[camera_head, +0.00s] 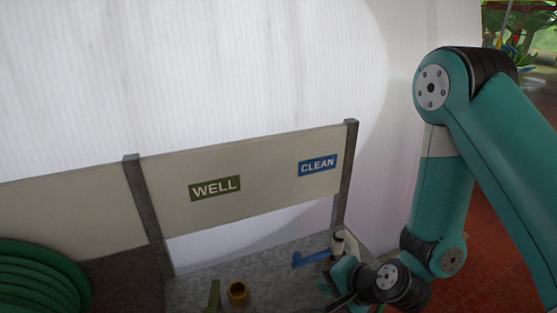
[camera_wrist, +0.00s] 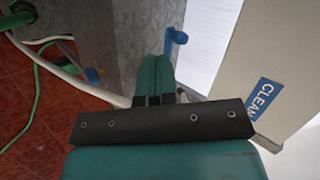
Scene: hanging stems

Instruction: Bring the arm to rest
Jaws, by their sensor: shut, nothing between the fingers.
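My arm (camera_head: 442,190) shows at the right of the head view, bent down at the elbow. Its wrist is low, beside the right end of the grey counter. My gripper (camera_wrist: 154,62) shows in the wrist view with its two teal fingers together and nothing between them. In the head view the gripper is partly cut off by the bottom edge. A blue lever (camera_head: 310,259) is close to the gripper in the head view. It also shows just beyond the fingertips in the wrist view (camera_wrist: 173,40); I cannot tell whether they touch.
A panel with a green WELL sign (camera_head: 214,188) and a blue CLEAN sign (camera_head: 317,165) stands behind the counter (camera_head: 270,272). A brass fitting (camera_head: 238,293) and green lever (camera_head: 214,296) are on the counter. A coiled green hose (camera_head: 38,276) is at left. Red tiled floor (camera_head: 485,265) is at right.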

